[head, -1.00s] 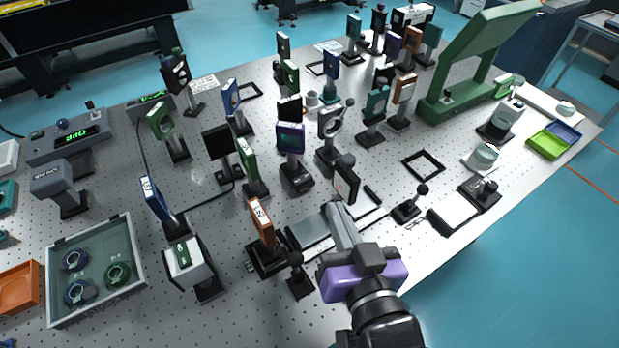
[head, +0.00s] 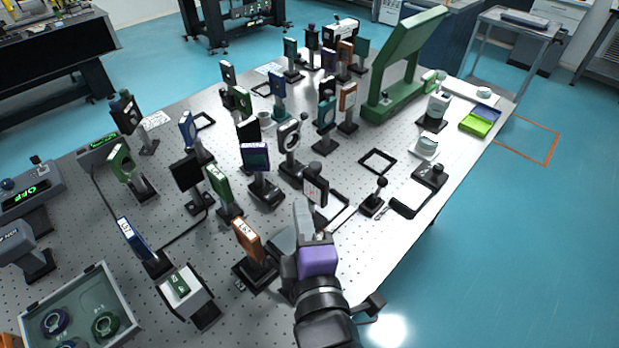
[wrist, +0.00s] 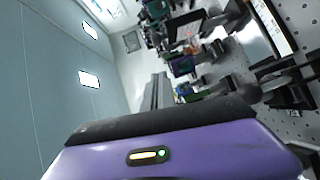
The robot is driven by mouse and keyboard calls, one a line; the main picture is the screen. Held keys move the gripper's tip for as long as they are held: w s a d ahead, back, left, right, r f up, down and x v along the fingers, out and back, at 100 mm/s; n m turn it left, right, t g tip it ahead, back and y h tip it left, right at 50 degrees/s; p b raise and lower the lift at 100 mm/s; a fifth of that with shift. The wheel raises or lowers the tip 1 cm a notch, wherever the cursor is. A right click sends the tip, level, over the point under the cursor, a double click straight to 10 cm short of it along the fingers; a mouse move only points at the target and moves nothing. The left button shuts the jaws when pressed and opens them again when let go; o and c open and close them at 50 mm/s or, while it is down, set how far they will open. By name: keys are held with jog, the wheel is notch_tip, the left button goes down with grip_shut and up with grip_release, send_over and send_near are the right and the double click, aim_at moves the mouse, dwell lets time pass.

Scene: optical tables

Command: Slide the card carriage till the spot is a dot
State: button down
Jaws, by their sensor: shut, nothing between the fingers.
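The card carriage holds a dark-framed upright card (head: 316,187) near the middle of the table, beside a pale scale strip (head: 343,217). A small reddish mark shows on the card, but its shape is too small to tell. My gripper (head: 302,208) is shut and empty, just in front of and left of the card in the head view. I cannot tell whether it touches the carriage. Its arm hides part of the carriage's base and track. In the wrist view my purple gripper housing fills the bottom, and the scale strip (wrist: 272,27) shows at upper right.
An orange-framed optic (head: 247,238) stands close to the left of my arm. A purple-framed optic (head: 255,157) and a ring mount (head: 289,137) stand behind. A small knobbed post (head: 375,197) is to the right. Bare table lies around the black square frame (head: 378,161).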

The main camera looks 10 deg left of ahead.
aim_at(310, 182)
jog(key=shift+w+d+f+p, duration=0.1)
jog(key=shift+w+f+p, duration=0.15)
jog(key=shift+w, duration=1.25)
jog(key=shift+w+d+f+p, duration=0.15)
jog(key=shift+w+p, duration=0.2)
jog(key=shift+w, duration=1.1)
jog(key=shift+w+a+f+p, duration=0.1)
jog(key=shift+w+f+p, duration=0.15)
jog(key=shift+w, duration=1.25)
